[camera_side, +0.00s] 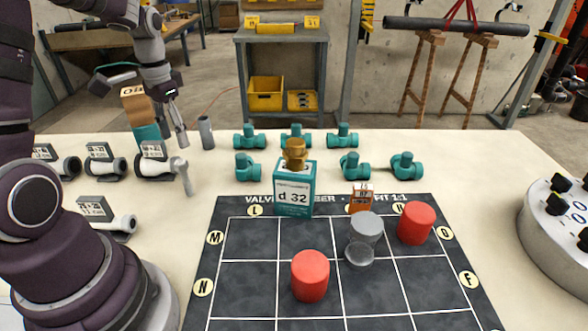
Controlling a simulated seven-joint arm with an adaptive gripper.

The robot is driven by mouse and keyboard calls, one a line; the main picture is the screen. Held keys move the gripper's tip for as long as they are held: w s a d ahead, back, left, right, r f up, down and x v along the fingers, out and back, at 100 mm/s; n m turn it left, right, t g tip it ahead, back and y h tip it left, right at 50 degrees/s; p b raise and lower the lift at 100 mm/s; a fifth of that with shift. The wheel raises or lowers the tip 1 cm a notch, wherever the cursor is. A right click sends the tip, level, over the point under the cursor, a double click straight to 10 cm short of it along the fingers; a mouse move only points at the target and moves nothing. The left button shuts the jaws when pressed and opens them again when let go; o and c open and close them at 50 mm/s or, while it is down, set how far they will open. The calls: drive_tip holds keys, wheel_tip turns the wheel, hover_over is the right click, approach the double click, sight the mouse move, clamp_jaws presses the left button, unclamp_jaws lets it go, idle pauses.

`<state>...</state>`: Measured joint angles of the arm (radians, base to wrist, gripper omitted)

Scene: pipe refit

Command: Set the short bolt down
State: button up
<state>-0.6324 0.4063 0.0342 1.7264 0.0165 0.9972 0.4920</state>
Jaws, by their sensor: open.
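A grey bolt-like piece with a round head (183,176) stands on the white table left of the black mat, leaning slightly in the picture. I take it for the short bolt, but its length is hard to compare. My gripper (175,138) hangs from the arm just above and behind it in the picture, its two fingers apart and empty. I cannot tell how far the fingertips are from the bolt's head. A plain grey cylinder (206,132) stands to the right of my gripper.
Several teal valves (342,136) stand at the back. A labelled teal box (294,190), two red cylinders (310,276) and a grey spool-shaped piece (365,234) are on or by the gridded mat (250,278). Labelled white pipe pieces (155,166) lie at left. A grey console (560,235) stands right.

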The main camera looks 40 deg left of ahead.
drive_tip(key=s+d+r+m+t, duration=0.1)
drive_tip(key=d+r, duration=0.3)
drive_tip(key=d, duration=0.4)
drive_tip(key=s+d+r+t, duration=0.4)
drive_tip(key=d, duration=0.4)
drive_tip(key=shift+d+m, duration=0.3)
drive_tip(key=shift+m, duration=0.1)
